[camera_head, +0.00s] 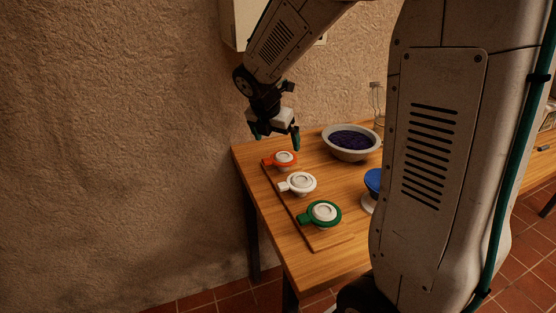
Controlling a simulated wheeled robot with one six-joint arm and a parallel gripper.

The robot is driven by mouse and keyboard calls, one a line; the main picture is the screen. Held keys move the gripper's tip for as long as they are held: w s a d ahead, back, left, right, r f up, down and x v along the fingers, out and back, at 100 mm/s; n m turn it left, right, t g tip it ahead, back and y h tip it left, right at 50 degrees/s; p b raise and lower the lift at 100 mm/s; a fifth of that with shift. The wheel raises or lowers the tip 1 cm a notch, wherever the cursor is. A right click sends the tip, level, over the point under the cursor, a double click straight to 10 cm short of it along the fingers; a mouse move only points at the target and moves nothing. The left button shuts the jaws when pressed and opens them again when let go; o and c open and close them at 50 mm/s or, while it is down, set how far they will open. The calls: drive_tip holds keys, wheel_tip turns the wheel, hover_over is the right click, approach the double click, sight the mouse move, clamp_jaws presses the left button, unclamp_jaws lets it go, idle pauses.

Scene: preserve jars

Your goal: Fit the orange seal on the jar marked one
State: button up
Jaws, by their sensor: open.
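The orange seal (271,161) is a ring with a tab at its left, around a pale disc on a wooden board at the table's left end. My gripper (274,138) is open and empty, pointing down just above and slightly behind the orange seal, apart from it. A white seal (284,187) and a green seal (306,220) lie in the same row, nearer the front. A blue-topped object (373,181) with a white base is partly hidden behind my arm. No jar marked one can be made out.
A pale bowl (331,148) of dark fruit stands right of the seals. A clear glass bottle (377,98) is behind it. The wooden table (335,256) has bare space at its front. A rough wall (130,130) is at the left and back. My arm covers much of the right.

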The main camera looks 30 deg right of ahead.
sight(283, 156)
drive_tip(key=x, duration=0.7)
drive_tip(key=shift+s+d, duration=0.1)
drive_tip(key=shift+s, duration=0.05)
drive_tip(key=shift+r, duration=0.1)
drive_tip(key=c, duration=1.1)
